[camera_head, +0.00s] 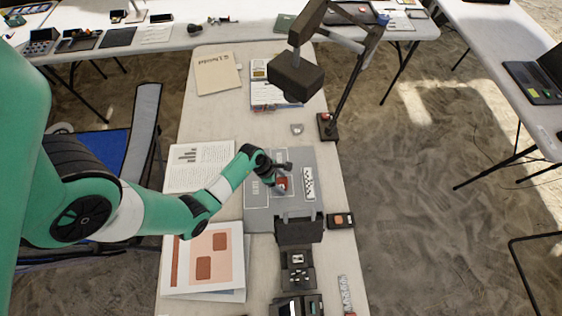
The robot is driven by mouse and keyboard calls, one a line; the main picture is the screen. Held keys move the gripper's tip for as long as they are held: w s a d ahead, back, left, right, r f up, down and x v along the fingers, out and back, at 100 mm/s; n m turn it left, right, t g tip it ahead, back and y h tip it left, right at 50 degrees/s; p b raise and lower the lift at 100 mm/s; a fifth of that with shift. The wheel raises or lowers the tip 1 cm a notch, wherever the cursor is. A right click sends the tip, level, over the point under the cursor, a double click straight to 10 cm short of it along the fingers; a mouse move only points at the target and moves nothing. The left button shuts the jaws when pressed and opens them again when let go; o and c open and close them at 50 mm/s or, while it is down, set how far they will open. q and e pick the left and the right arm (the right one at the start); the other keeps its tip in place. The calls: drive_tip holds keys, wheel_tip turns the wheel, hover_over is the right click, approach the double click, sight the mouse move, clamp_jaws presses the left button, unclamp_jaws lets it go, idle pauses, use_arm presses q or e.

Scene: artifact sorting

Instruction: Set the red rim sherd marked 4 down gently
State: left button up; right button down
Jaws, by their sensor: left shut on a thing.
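The red rim sherd (282,184) is small and red, partly hidden by my left gripper (281,175). My left gripper is shut on the sherd, low over the grey mat (258,214) in the middle of the table. At this size I cannot tell whether the sherd touches the mat. The mark 4 cannot be read. My right gripper is not in view.
A black-and-white scale card (308,184) lies just right of the sherd. A black box (299,231) stands at the mat's near edge. A dark lamp head (296,76) hangs over the table's far part. Printed sheets (200,165) lie left.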

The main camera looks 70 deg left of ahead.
use_arm(q)
drive_tip(key=shift+f, duration=0.2)
drive_tip(key=shift+f, duration=0.1)
drive_tip(key=o, duration=1.3)
drive_tip(key=p+v, duration=0.5)
drive_tip(key=v, duration=0.7)
